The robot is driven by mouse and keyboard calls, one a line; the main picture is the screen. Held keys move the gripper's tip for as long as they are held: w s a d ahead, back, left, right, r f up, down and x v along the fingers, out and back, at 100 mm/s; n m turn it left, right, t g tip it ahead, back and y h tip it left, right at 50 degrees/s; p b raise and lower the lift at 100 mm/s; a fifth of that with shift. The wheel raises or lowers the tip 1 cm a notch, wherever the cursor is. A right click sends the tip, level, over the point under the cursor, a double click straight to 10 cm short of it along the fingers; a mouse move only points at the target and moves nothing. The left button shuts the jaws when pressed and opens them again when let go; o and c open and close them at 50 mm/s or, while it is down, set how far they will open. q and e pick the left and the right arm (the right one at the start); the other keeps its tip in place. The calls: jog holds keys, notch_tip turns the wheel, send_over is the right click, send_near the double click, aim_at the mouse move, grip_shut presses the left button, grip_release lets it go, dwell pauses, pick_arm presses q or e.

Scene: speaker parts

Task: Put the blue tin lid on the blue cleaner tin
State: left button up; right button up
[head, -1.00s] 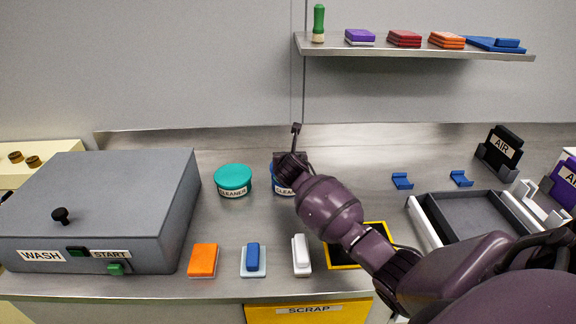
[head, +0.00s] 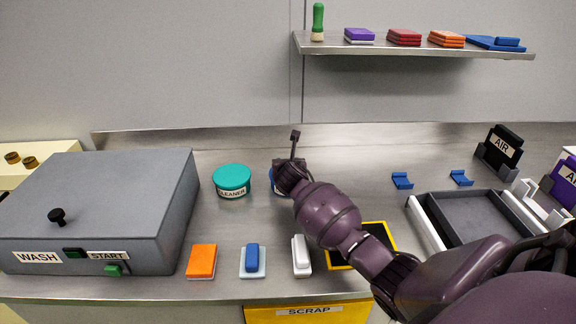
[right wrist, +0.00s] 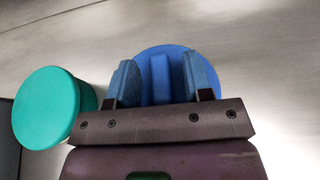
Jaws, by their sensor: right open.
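The round blue lid (right wrist: 176,60) with its raised bar handle shows between my right gripper's blue-padded fingers in the right wrist view. My right gripper (right wrist: 161,82) is open, one finger on each side of the handle, with a gap visible on both sides. In the head view the right gripper (head: 290,178) is over the blue cleaner tin (head: 273,184) and hides most of it. The lid is at the tin's place, but I cannot tell whether it sits fully down. My left gripper is not in view.
A teal cleaner tin (head: 232,180) stands close on the left. The grey wash box (head: 110,205) is further left. Orange, blue and white blocks lie along the front, beside a yellow-rimmed scrap opening (head: 394,240). A grey tray (head: 470,217) stands at the right.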

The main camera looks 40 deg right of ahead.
jog(key=shift+s+a+r, duration=0.2)
jog(key=shift+s+r, duration=0.1)
jog(key=shift+r, duration=0.1)
jog(key=p+v, duration=0.3)
jog(key=v, duration=0.8)
jog(key=shift+s+f, duration=0.1)
